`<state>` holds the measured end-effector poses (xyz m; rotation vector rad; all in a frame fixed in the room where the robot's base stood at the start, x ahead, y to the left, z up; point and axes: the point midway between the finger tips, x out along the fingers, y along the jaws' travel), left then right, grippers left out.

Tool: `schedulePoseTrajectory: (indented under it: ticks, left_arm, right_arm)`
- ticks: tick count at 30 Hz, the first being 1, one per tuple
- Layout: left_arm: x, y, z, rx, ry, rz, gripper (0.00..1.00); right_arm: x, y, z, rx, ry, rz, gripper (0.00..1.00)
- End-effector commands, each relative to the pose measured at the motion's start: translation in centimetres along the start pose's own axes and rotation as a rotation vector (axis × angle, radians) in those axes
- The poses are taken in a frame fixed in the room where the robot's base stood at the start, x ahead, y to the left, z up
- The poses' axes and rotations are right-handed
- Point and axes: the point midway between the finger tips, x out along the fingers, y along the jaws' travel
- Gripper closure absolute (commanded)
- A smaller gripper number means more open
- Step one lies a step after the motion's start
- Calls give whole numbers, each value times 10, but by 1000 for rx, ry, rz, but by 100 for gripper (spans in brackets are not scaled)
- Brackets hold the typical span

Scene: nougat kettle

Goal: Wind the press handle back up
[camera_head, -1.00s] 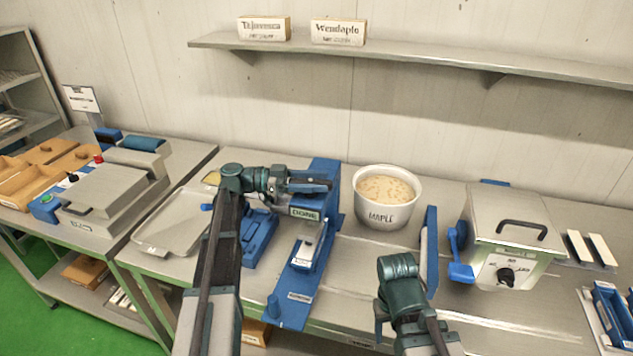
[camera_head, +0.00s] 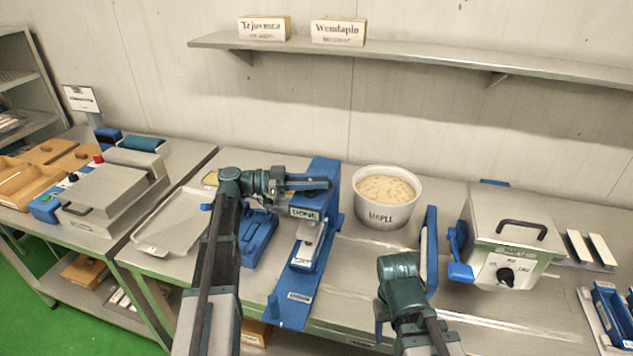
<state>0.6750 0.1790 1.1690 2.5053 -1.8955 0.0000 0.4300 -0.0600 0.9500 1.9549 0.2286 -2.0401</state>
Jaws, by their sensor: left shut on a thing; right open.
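The press (camera_head: 325,215) is a tall blue stand with a DONE label (camera_head: 304,213) and a blue base plate running toward the table's front edge. A pale metal piece (camera_head: 309,233) sits below the label. My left gripper (camera_head: 307,184) reaches in from the left at the top of the press, just above the label. It is shut on what I take to be the press handle, which its jaws and the wrist mostly hide. My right arm (camera_head: 398,268) is folded at the lower middle, apart from the press. I cannot make out its jaws.
A white MAPLE tub (camera_head: 386,207) stands right of the press. An upright blue panel (camera_head: 431,250) and a metal kettle box (camera_head: 512,238) with blue levers are further right. A metal tray (camera_head: 172,232) lies left. A shelf (camera_head: 420,60) runs above.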

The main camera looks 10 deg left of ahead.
Motion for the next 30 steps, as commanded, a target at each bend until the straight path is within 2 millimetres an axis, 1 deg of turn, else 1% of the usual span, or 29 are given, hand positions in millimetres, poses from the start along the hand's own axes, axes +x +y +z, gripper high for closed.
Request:
schedulePoseTrajectory:
  ticks: [1,3,18,24,30]
  left_arm:
    - [0,4,0,0,0,-35,100]
    - [0,4,0,0,0,-87,100]
    - [-2,-4,0,0,0,-447,100]
    - [-2,-6,0,0,0,-530,100]
    - [-3,-8,0,0,0,-571,100]
  right_arm:
    - [0,0,0,0,0,0,43]
    - [0,0,0,0,0,0,43]
    - [0,0,0,0,0,0,43]
    - [0,0,0,0,0,0,43]
    - [0,0,0,0,0,0,43]
